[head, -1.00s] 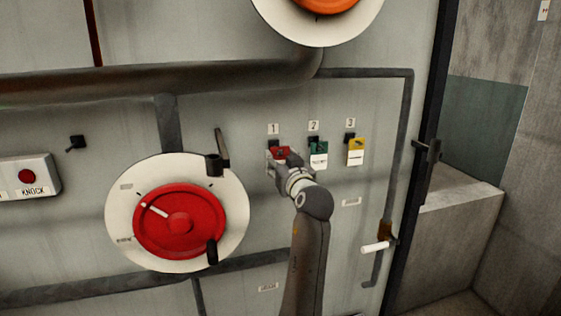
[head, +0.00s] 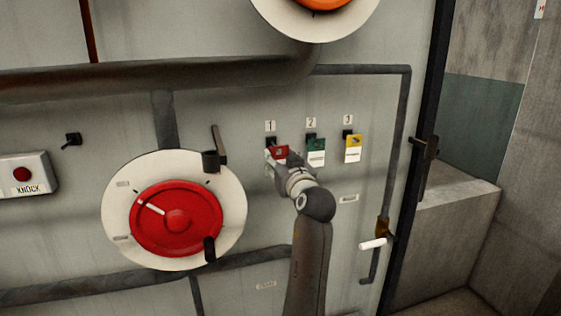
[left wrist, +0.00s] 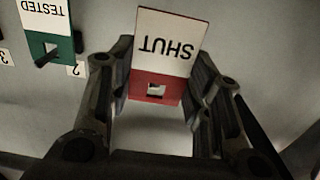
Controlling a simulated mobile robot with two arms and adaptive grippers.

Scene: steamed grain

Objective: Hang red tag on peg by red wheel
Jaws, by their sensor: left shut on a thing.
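The red tag (head: 280,152) is in my left gripper (head: 277,157), just below and right of the dark peg under label 1. In the left wrist view the red tag (left wrist: 155,90), with its white "SHUT" part, is between the fingers of my left gripper (left wrist: 158,85). Its square hole shows pale panel and no clear peg through it. The red wheel (head: 177,220) sits on a white disc to the left. A dark peg (head: 73,139) sticks out of the panel up and left of the wheel. My right gripper is not in view.
A green tag (head: 316,146) and a yellow tag (head: 352,142) hang close at the right under labels 2 and 3. A dark lever (head: 217,148) juts out at the disc's upper right. A KNOCK box (head: 26,174) is at the far left. A thick pipe (head: 160,82) crosses above.

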